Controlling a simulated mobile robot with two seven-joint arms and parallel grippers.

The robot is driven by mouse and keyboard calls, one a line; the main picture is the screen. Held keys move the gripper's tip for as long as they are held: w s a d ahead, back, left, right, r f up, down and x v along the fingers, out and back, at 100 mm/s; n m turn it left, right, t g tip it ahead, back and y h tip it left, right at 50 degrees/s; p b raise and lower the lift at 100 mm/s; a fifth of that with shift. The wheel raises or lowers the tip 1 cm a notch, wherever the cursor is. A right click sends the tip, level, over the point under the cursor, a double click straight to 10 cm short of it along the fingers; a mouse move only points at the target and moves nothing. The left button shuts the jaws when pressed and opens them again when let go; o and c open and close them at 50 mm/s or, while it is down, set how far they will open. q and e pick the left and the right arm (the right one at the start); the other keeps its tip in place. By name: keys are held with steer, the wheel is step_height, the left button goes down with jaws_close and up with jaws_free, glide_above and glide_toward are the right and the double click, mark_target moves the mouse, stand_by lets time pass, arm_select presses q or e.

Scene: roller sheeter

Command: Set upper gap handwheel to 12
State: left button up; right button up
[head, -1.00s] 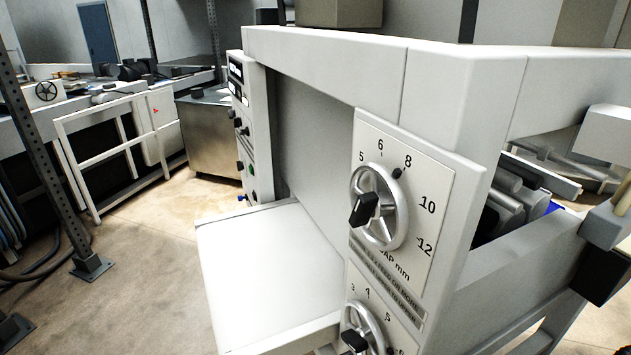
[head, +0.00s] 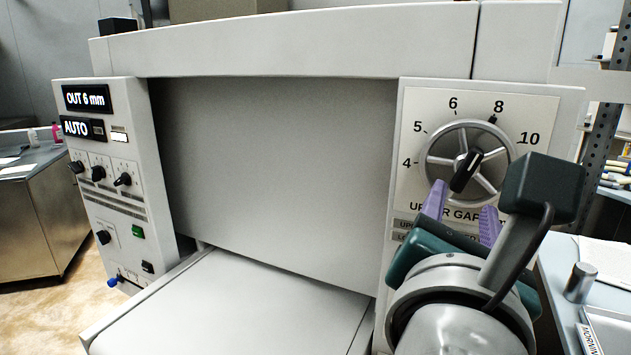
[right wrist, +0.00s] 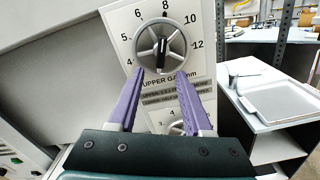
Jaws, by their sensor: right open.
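The upper gap handwheel (head: 468,160) is a grey spoked wheel with a black knob, on a white dial plate (head: 415,120) at the right of the machine front. The marks 4, 5, 6, 8 and 10 show in the head view; 12 also shows in the right wrist view. A small dark marker on the rim (head: 492,120) sits by the 8. My right gripper (head: 462,212) is open, its purple fingers just below and in front of the wheel. In the right wrist view the wheel (right wrist: 161,50) lies beyond the fingertips, with nothing between them. My left gripper is out of view.
A second, lower handwheel (right wrist: 176,128) shows partly between my fingers in the right wrist view. A control panel (head: 110,185) reads OUT 6 mm and AUTO at the left. A white feed table (head: 235,300) juts out below. A side table with a tray (right wrist: 275,103) stands right.

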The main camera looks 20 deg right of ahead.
mark_target(466, 174)
steer(key=p+x, duration=0.2)
steer(key=x, duration=0.6)
steer(key=shift+w+d+r, duration=0.15)
steer(key=shift+w+d, duration=0.05)
steer(key=shift+d, duration=0.25)
steer(key=shift+w+d+p, duration=0.25)
steer(key=shift+w+p, duration=0.05)
steer(key=shift+c, duration=0.2)
steer(key=shift+c, duration=0.8)
jaws_close()
